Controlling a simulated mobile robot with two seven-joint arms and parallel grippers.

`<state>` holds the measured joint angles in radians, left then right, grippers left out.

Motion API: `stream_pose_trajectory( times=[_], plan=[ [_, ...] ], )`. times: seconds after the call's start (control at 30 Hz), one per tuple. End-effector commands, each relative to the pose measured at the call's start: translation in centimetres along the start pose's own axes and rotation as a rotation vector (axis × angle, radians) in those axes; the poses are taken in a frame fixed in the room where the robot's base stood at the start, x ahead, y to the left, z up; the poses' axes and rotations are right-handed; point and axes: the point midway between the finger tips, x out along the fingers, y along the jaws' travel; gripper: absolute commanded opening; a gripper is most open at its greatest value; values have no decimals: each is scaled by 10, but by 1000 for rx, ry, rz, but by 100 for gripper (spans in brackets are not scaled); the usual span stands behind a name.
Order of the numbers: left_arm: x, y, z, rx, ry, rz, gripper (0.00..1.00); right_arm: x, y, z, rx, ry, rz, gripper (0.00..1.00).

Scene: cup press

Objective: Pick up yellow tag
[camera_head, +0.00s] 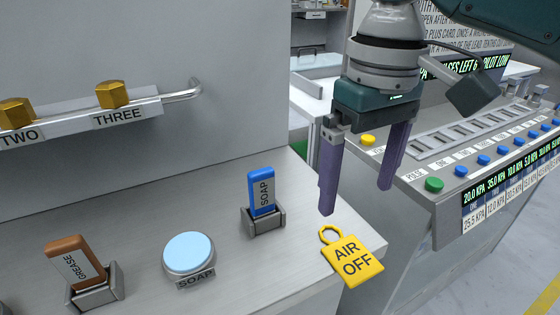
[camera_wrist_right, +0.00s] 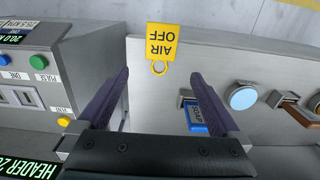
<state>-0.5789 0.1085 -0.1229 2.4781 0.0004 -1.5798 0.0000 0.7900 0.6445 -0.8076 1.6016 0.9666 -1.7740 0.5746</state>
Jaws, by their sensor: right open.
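The yellow tag (camera_head: 352,262) reads AIR OFF and has a ring at its top. It lies at the right front corner of the grey counter, partly over the edge. My right gripper (camera_head: 355,198) is open and empty above the counter's right end, with its purple fingers pointing down, apart from the tag. In the right wrist view the tag (camera_wrist_right: 162,42) shows upside down beyond the fingertips, roughly between them in line. My left gripper is in neither view.
A blue SOAP block (camera_head: 261,190) stands in a holder left of the fingers. A light blue round button (camera_head: 189,252) and a brown GREASE block (camera_head: 69,262) are further left. A control panel (camera_head: 470,160) with coloured buttons stands at the right, past a gap.

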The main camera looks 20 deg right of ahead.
Motion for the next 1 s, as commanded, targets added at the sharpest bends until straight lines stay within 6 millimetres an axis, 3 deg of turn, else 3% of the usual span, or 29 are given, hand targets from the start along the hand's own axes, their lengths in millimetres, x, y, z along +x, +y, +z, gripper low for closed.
stream_pose_trajectory(
  times=[0.2,0.37,0.7,1.0],
  plan=[
    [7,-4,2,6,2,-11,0,33,1,1,3,-5,2,100],
    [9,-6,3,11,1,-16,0,47,1,0,3,-2,1,100],
    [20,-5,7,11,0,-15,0,94,4,2,2,-1,2,100],
    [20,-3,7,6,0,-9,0,97,4,2,0,0,2,100]
  ],
)
